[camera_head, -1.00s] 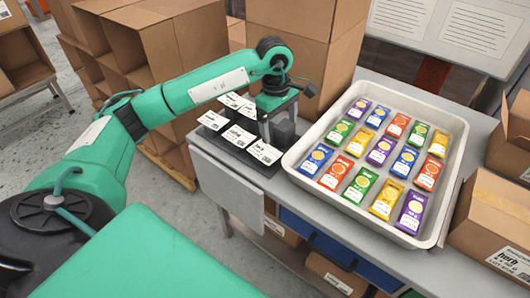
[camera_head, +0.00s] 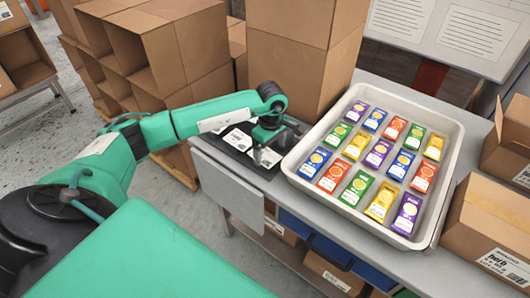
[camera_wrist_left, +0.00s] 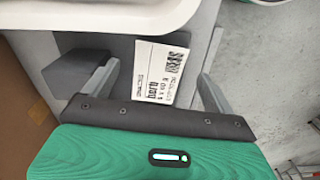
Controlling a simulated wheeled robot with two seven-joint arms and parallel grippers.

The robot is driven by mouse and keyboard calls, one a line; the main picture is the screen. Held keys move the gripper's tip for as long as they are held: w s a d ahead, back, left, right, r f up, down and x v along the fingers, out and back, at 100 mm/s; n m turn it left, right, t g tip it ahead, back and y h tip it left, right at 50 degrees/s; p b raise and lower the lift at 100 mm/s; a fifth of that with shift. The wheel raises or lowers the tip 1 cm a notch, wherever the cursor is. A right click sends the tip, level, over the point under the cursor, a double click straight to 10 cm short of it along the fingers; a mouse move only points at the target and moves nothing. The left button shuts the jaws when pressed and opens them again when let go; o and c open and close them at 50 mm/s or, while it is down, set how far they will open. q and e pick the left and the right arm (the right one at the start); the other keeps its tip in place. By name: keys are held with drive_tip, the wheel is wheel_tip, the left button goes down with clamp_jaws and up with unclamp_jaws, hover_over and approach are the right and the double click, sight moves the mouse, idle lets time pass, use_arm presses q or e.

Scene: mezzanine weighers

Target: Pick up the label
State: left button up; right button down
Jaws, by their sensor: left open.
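White printed labels (camera_head: 237,140) lie on a dark holder at the left end of the table, partly hidden by my arm in the head view. My left gripper (camera_head: 266,156) is low over the right side of this holder. In the left wrist view, a white label (camera_wrist_left: 160,72) with "herb" and a square code shows between the two spread fingers of the gripper (camera_wrist_left: 158,82). The fingers stand apart from the label on both sides, and its lower edge is hidden by the gripper body. My right gripper is out of view.
A pale tray (camera_head: 452,150) with several coloured packets stands close to the right of my gripper. A tall cardboard box stack (camera_head: 290,65) rises just behind it.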

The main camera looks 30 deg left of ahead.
sight(265, 156)
use_arm(q)
wheel_tip(265, 156, down, 2)
drive_tip(key=shift+f, duration=0.15)
drive_tip(key=shift+f+b, duration=0.25)
drive_tip(key=shift+b, duration=0.1)
idle(0.6)
drive_tip(key=shift+c, duration=0.2)
drive_tip(key=c, duration=1)
